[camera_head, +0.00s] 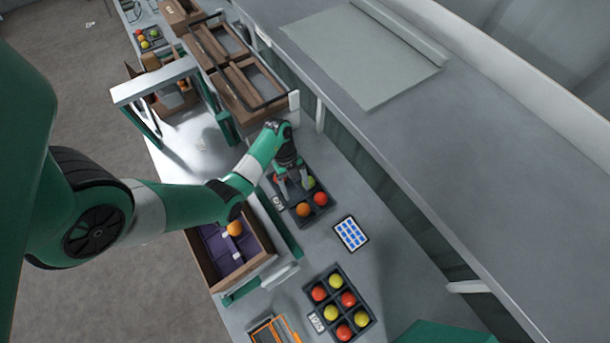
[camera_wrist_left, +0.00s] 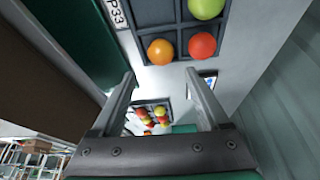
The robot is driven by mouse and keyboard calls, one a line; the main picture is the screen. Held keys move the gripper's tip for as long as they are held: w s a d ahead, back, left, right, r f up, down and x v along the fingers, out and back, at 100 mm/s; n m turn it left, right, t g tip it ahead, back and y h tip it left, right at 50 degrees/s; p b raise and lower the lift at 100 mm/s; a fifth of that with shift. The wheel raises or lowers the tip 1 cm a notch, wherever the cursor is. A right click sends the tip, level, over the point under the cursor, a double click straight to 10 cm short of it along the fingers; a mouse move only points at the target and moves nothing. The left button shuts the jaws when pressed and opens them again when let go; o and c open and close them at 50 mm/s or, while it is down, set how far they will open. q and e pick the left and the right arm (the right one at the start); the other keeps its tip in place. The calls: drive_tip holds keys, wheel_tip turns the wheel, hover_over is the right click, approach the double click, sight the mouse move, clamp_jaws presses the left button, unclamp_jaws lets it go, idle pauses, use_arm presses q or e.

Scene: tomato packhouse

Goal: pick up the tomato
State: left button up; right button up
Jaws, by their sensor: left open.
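Several tomatoes sit in a dark divided tray (camera_head: 315,214): an orange one (camera_head: 303,209), a red one (camera_head: 320,198), a yellow-green one (camera_head: 310,182) and another red one, partly hidden by my gripper. My left gripper (camera_head: 294,192) points down over this tray, its jaws open and apart. In the left wrist view, the open fingers (camera_wrist_left: 160,76) have nothing between them that they touch. The orange tomato (camera_wrist_left: 160,51), red tomato (camera_wrist_left: 202,45) and green tomato (camera_wrist_left: 206,8) show beyond the fingertips. Which tomato is meant cannot be told. My right gripper is not in view.
A second tray (camera_head: 372,318) of red and yellow tomatoes lies nearer the bottom. A tablet (camera_head: 351,233) lies between the trays. A wooden box (camera_head: 206,273) with purple lining holds an orange tomato (camera_head: 235,228). Brown crates (camera_head: 240,82) stand behind.

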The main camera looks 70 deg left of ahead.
sight(302, 206)
use_arm(q)
drive_tip(key=b+x, duration=0.1)
drive_tip(key=x, duration=0.3)
drive_tip(key=shift+d+f, duration=0.15)
drive_tip(key=shift+f, duration=0.2)
drive_tip(key=b+x, duration=0.2)
drive_tip(key=x, duration=0.3)
drive_tip(key=shift+w+f, duration=0.1)
drive_tip(key=c, duration=0.7)
